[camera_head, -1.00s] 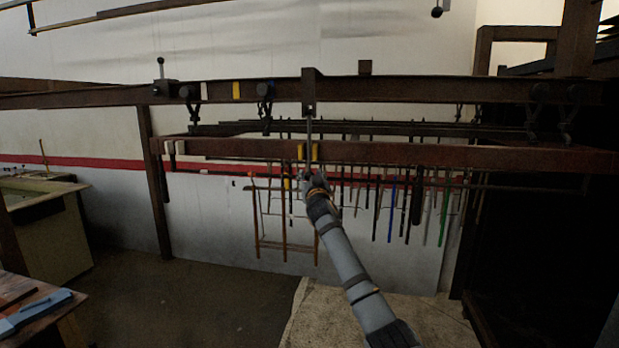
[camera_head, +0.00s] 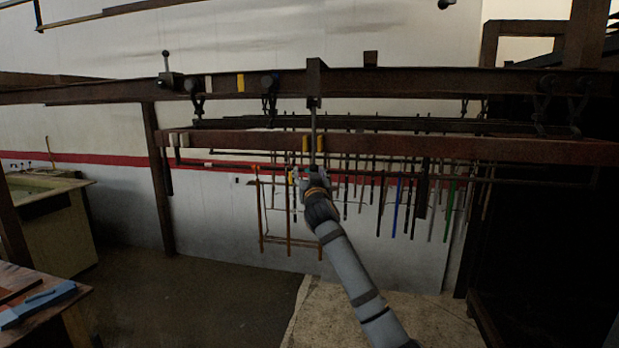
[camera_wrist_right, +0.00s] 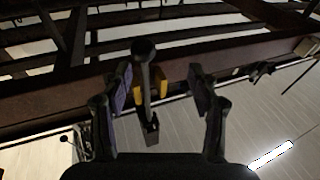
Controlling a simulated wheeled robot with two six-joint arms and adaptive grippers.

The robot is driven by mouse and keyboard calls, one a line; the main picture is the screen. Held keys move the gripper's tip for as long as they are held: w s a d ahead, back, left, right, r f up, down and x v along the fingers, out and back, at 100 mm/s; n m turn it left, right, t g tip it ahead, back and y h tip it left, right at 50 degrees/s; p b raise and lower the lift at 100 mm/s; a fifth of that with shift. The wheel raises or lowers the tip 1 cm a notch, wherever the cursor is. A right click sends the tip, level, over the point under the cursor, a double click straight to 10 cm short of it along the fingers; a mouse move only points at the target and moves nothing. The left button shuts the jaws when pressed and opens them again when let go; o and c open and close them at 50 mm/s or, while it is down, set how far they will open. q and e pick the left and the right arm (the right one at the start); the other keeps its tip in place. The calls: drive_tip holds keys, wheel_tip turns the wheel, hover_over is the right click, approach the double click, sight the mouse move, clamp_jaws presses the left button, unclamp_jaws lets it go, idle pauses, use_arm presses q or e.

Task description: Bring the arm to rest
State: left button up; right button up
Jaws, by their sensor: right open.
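My right arm (camera_head: 352,270) reaches up from the lower right in the head view, and its gripper (camera_head: 313,172) is just below the rack's lower rail. In the right wrist view the gripper (camera_wrist_right: 160,92) is open, its two fingers apart. A dark rod with a rounded end (camera_wrist_right: 146,75) shows between the fingers, nearer the left one, and I cannot tell whether it touches. Yellow pieces (camera_wrist_right: 137,86) show on either side of this rod. My left gripper is not in view.
The upper rail (camera_head: 440,83) and lower rail (camera_head: 420,147) cross the view. Several coloured rods, one blue (camera_head: 397,205), hang behind the arm. A wooden table with a blue item (camera_head: 38,305) stands at lower left. The floor (camera_head: 190,300) between is clear.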

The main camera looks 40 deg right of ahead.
idle(0.4)
